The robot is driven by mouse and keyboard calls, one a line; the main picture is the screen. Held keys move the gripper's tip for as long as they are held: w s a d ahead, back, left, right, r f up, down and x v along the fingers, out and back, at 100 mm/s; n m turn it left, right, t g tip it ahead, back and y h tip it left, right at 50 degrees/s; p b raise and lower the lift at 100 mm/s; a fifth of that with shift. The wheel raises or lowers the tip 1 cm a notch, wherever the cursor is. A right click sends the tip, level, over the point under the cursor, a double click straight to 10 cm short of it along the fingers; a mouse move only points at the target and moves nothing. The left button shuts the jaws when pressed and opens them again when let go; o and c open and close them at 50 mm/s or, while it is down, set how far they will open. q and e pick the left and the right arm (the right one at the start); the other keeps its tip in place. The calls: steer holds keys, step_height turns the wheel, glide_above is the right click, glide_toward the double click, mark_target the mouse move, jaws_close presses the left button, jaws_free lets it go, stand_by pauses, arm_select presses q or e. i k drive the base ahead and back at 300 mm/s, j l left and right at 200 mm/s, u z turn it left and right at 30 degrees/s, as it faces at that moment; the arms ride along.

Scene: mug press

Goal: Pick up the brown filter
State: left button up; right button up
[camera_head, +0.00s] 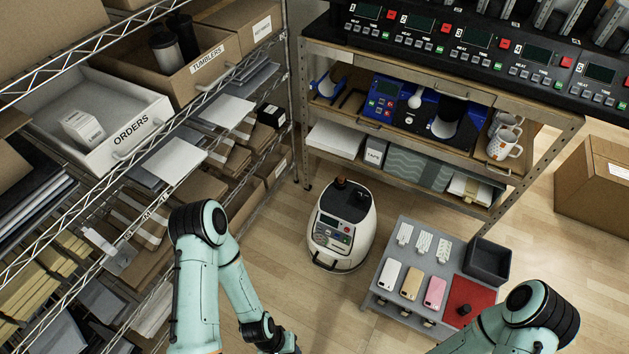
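I cannot single out a brown filter for certain. A small dark-brown piece (340,183) sits on top of the white rounded machine (336,250) on the floor. My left gripper (278,346) is at the bottom edge, left of the grey cart and below the white machine. It is mostly cut off, so its fingers are hidden. My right arm comes in at the lower right beside the cart, and its gripper is outside the picture.
The grey cart (416,240) bears phone cases, white packs, a dark bin (487,261) and a red mat (479,292) with a small dark knob (463,309). Wire shelves (150,205) fill the left. A press bench (545,115) stands behind. A cardboard box (597,185) is at right.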

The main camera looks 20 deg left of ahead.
mark_target(341, 178)
steer(key=i+j+u, duration=0.1)
steer(key=u, duration=0.35)
steer(key=i+u, duration=0.2)
steer(key=u, duration=0.25)
steer(key=i+u, duration=0.15)
steer(key=u, duration=0.3)
steer(key=i+l, duration=0.1)
steer(key=i, duration=0.4)
